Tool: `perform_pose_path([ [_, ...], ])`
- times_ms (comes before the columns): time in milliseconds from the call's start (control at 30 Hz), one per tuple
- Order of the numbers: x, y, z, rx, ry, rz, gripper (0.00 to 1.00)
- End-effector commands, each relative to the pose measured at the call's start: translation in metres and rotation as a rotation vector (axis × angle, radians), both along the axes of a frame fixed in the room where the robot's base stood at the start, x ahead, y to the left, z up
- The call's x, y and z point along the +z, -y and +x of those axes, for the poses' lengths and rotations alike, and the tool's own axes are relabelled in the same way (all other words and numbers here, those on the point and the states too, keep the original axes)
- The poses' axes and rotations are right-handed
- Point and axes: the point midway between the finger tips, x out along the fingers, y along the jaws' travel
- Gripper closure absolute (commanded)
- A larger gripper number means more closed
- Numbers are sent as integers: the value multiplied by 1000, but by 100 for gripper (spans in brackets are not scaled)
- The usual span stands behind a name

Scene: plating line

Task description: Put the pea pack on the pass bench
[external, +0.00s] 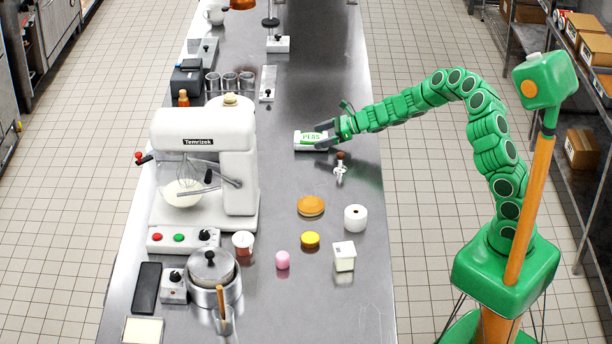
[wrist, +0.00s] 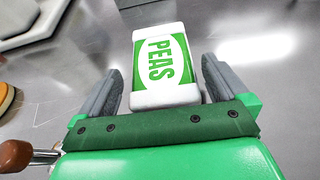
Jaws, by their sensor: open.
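In the wrist view the pack (wrist: 160,62) lies between my two grey fingers, with a visible gap on each side. My gripper (external: 324,137) is open around the near end of the pack; it also shows in the wrist view (wrist: 161,78). The pack's far end reaches past the fingertips. I cannot tell from the frames whether this steel bench is the pass bench.
A corkscrew-like tool (external: 340,168) with a brown handle lies close to my gripper. A bun (external: 311,206), a white roll (external: 355,218) and small tubs stand nearer the camera. A large white mixer (external: 205,165) stands to the left.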

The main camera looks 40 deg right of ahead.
Motion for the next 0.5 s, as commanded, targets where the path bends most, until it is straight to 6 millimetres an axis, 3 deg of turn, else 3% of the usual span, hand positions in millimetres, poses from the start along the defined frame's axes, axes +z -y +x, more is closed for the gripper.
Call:
perform_pose_path([
  [500, 26, 44, -41, -4, 3, -1, 0],
])
